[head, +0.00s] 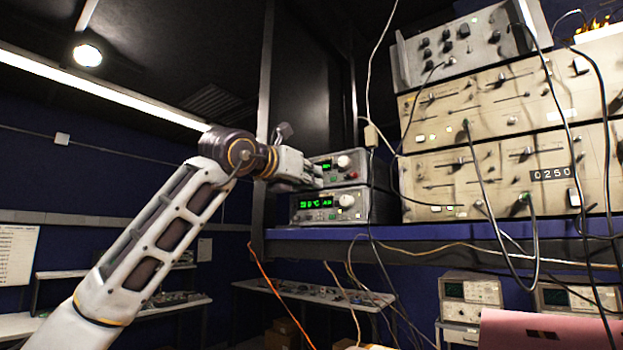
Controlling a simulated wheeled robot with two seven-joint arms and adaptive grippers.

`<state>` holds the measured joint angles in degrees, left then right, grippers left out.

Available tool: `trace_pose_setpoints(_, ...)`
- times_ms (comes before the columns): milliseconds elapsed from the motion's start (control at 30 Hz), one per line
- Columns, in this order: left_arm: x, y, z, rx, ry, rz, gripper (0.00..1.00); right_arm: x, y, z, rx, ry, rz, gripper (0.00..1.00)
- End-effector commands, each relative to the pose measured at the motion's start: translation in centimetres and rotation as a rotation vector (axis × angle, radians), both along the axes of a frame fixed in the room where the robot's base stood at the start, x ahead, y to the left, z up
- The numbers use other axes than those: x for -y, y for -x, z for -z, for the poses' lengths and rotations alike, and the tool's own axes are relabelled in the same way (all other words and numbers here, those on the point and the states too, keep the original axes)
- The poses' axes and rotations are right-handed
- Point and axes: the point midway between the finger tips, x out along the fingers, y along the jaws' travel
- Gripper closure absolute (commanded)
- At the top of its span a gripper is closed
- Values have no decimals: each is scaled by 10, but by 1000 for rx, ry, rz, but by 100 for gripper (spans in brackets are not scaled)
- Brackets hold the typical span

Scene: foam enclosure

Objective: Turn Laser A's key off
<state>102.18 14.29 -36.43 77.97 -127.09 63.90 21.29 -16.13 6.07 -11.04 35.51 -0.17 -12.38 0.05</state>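Two grey instrument boxes with green displays are stacked on the shelf, near the middle of the head view. The upper box (357,176) has a white knob, and its left part is covered by my gripper. The lower box (325,216) shows a lit green readout and a white knob. I cannot read a label telling which is Laser A, and I cannot make out a key. My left gripper (315,178) is in front of the upper box's lower left front. Its fingers are too small to tell open from shut, or whether they touch. My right gripper is out of view.
The blue shelf (432,230) carries the boxes. Large beige rack units (440,172) stand to their right, with loose cables hanging in front. A dark post (264,130) rises left of the boxes. Oscilloscopes (470,292) and a pink surface (540,330) are lower right.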

Motion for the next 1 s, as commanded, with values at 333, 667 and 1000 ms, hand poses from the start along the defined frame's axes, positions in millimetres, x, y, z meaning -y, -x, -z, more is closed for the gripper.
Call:
trace_pose_setpoints(333, 0, 0, 1, -2, -2, 0, 74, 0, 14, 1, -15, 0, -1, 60)
trace_pose_setpoints(667, -1, 2, 0, -1, -1, 0, 74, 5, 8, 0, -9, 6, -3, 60)
trace_pose_setpoints(1000, -16, 20, 0, 1, -2, -1, 74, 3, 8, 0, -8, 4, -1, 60)
